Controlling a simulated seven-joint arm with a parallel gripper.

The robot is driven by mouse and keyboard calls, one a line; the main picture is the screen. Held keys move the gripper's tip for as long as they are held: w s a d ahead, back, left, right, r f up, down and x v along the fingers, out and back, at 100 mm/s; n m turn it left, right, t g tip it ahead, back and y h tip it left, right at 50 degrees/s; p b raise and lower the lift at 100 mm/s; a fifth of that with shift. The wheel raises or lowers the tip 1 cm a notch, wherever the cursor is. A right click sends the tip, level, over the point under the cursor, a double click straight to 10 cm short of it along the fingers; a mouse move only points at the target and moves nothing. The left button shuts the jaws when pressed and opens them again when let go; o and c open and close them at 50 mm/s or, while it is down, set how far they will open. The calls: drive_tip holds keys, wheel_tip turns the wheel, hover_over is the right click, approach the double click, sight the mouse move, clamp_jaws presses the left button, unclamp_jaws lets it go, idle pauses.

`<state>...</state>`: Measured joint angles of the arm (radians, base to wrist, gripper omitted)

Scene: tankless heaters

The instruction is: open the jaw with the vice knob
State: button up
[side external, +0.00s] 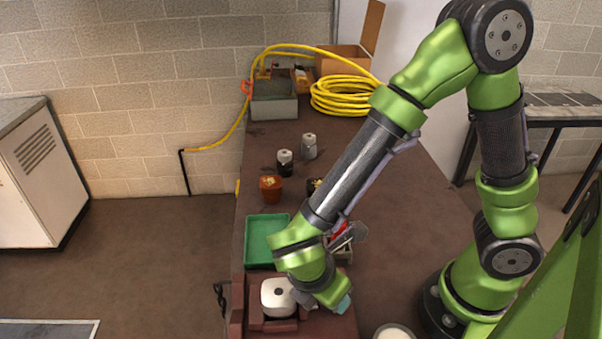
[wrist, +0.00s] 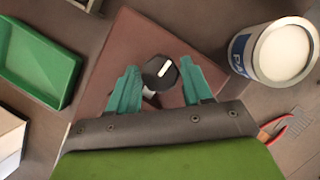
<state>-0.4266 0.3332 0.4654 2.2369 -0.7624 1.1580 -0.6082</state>
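The vice knob (wrist: 160,73) is black and round with a white pointer line. In the wrist view it sits between the two teal fingers of my gripper (wrist: 158,75). The fingers are apart, with a small gap visible on each side of the knob. In the side view, my gripper (side external: 342,304) is low at the right side of the reddish-brown vice (side external: 238,308), and the knob is hidden there. A white rounded block (side external: 279,297) is at the vice; I cannot tell whether the jaw clamps it.
A green tray (side external: 262,240) lies behind the vice. A brown pot (side external: 271,189) and yellow hose (side external: 345,97) are farther back.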

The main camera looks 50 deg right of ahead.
drive_tip(key=shift+o, duration=1.3)
drive_tip(key=shift+r, duration=0.1)
drive_tip(key=v, duration=1.6)
drive_tip(key=shift+a+r, duration=0.2)
drive_tip(key=shift+r, duration=0.15)
